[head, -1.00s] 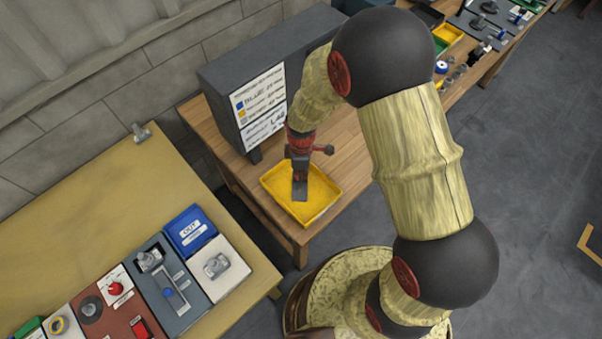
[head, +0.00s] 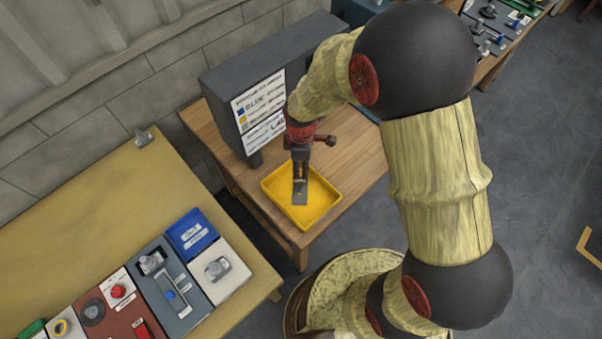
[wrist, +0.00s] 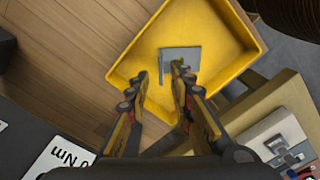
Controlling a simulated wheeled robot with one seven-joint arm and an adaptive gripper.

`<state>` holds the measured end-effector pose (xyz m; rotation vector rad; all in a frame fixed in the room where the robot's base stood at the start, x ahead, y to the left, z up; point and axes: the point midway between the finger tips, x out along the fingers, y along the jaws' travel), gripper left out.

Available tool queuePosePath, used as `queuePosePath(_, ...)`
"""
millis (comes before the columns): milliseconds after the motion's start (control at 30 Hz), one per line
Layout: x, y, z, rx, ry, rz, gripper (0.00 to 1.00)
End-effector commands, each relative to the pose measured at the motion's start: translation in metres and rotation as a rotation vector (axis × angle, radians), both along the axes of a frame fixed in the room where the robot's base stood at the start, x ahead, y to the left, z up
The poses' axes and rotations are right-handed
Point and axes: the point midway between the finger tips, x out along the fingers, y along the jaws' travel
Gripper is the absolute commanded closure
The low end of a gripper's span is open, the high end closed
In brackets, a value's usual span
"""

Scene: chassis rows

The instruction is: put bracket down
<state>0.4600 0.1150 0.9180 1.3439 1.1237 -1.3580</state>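The bracket (head: 300,193) is a grey metal plate in the yellow tray (head: 327,208), below my gripper (head: 300,176). In the wrist view the bracket (wrist: 187,56) shows as a flat plate with a thin upright edge at its left, over the floor of the tray (wrist: 222,38). It looks to be resting on that floor. My gripper (wrist: 160,76) points down into the tray, its two fingers apart with a gap between them. The left finger stands clear of the bracket; the right finger covers part of the plate, and I cannot tell whether it touches.
The tray stands on a wooden table (head: 350,178), beside a dark cabinet with a label board (head: 262,108). A tan bench (head: 100,215) at the left holds a blue bin (head: 190,232) and several parts panels. Table surface right of the tray is clear.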

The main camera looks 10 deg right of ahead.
Motion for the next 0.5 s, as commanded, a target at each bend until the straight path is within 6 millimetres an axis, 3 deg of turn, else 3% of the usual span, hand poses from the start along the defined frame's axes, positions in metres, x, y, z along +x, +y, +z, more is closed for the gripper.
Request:
queuePosePath(33,0.001,0.0,0.013,0.0,-0.003,0.0,0.77)
queuePosePath(200,0.001,0.0,0.039,0.0,-0.001,0.0,0.77)
queuePosePath(500,0.0,-0.001,0.054,-0.001,0.001,-0.001,0.77)
